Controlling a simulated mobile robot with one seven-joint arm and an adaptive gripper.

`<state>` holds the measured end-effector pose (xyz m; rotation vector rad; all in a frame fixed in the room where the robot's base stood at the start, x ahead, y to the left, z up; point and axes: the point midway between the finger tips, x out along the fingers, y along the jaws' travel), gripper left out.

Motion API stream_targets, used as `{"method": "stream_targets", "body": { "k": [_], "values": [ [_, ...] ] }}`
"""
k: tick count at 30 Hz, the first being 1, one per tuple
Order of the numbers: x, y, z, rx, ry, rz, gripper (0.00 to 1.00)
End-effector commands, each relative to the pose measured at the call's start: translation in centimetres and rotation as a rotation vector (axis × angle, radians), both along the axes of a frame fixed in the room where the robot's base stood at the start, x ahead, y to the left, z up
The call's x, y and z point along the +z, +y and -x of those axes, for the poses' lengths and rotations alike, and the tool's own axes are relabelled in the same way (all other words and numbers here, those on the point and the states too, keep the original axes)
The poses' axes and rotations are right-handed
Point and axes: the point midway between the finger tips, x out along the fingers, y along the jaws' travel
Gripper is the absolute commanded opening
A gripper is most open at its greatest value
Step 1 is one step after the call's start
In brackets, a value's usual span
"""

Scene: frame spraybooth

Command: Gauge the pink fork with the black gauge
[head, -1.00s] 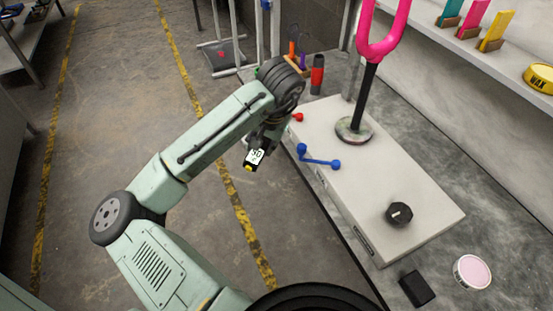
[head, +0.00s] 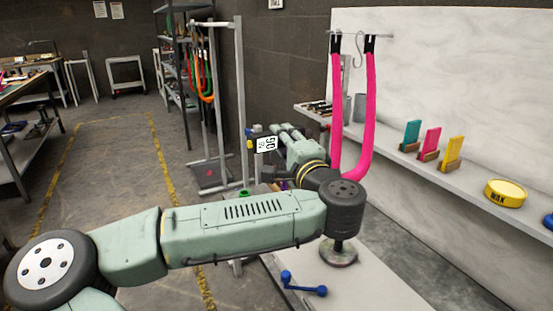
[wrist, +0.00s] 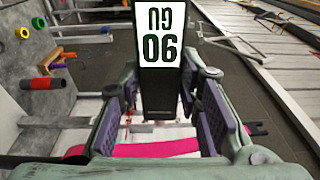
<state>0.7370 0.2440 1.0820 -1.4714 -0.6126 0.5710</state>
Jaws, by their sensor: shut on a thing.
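The pink fork (head: 367,115) stands upright with two long prongs, dark at their tips, above a round foot (head: 339,254). My arm hides its lower middle. The black gauge has a white display (head: 266,144) and is held left of the fork, apart from it in the head view. My gripper (wrist: 162,115) is shut on the gauge (wrist: 160,88), whose display faces the wrist camera upside down. A pink bar, likely part of the fork (wrist: 158,149), crosses behind the fingers in the wrist view; whether it touches the gauge cannot be told.
The pale bench block (head: 365,285) carries the fork's foot and a blue handle (head: 303,285). Teal, pink and yellow blocks and a wax tin (head: 506,193) line the right shelf. A metal rack (head: 218,100) stands behind the gripper. The left floor is open.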

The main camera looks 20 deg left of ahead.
Motion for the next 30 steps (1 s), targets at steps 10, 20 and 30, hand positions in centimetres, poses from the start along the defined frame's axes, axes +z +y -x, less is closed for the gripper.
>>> {"method": "stream_targets", "body": {
  "k": [10, 20, 30],
  "values": [
    [-0.1, 0.0, 0.0, 0.001, -0.002, 0.001, 0.0],
    [-0.2, -1.2, -1.4, 0.0, -0.001, 0.001, 0.0],
    [0.0, -2.9, -3.6, 0.001, -0.001, 0.001, 0.0]
  ]
}}
